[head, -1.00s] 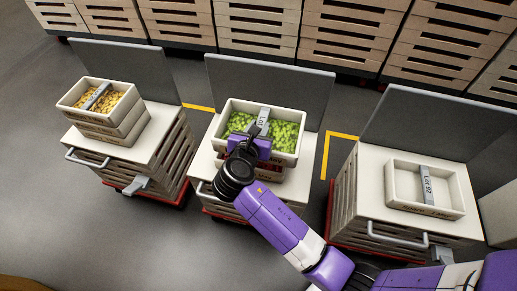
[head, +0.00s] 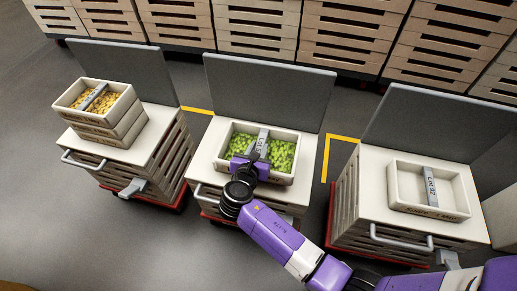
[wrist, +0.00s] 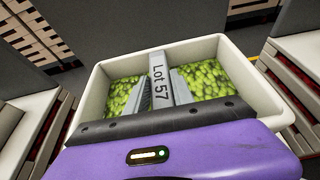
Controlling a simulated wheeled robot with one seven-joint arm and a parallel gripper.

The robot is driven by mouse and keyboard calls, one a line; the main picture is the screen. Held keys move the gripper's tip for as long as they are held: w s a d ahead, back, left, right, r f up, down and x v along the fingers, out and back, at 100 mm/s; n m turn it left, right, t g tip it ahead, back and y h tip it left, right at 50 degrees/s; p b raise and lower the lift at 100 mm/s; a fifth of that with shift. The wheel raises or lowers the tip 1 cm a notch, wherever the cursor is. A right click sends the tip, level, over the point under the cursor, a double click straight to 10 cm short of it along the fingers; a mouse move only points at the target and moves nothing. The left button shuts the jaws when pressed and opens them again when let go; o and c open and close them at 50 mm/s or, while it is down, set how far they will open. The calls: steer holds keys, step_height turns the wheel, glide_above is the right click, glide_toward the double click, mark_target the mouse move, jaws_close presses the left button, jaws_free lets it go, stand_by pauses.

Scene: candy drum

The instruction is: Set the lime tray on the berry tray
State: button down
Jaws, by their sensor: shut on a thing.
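The lime tray is a white tray (head: 224,132) full of green candies, over the middle cart. A grey "Lot 57" bar crosses it, and it also fills the wrist view (wrist: 262,100). My gripper (head: 257,157) reaches in from the front. In the wrist view its fingers (wrist: 160,92) are on both sides of the bar, shut on it. The tray looks level. I cannot make out the berry tray now; the lime tray and my gripper cover the place where red showed. I cannot tell whether the lime tray rests on anything.
The left cart (head: 155,125) bears a stack of trays with yellow candies (head: 118,130) on top. The right cart (head: 353,205) bears an empty white tray (head: 408,190) marked "Lot 92". Grey upright panels (head: 270,90) stand behind the carts. Wooden crates (head: 258,40) line the back.

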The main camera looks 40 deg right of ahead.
steer(key=c, duration=1.1)
jaws_free()
steer(key=shift+f, duration=0.1)
steer(key=shift+s+a+r, duration=0.1)
steer(key=shift+a+r, duration=0.05)
steer(key=shift+r, duration=0.1)
steer(key=p+v, duration=0.1)
steer(key=v, duration=1)
steer(key=shift+s+a+r, duration=0.1)
steer(key=shift+s+a, duration=0.05)
steer(key=shift+a, duration=0.1)
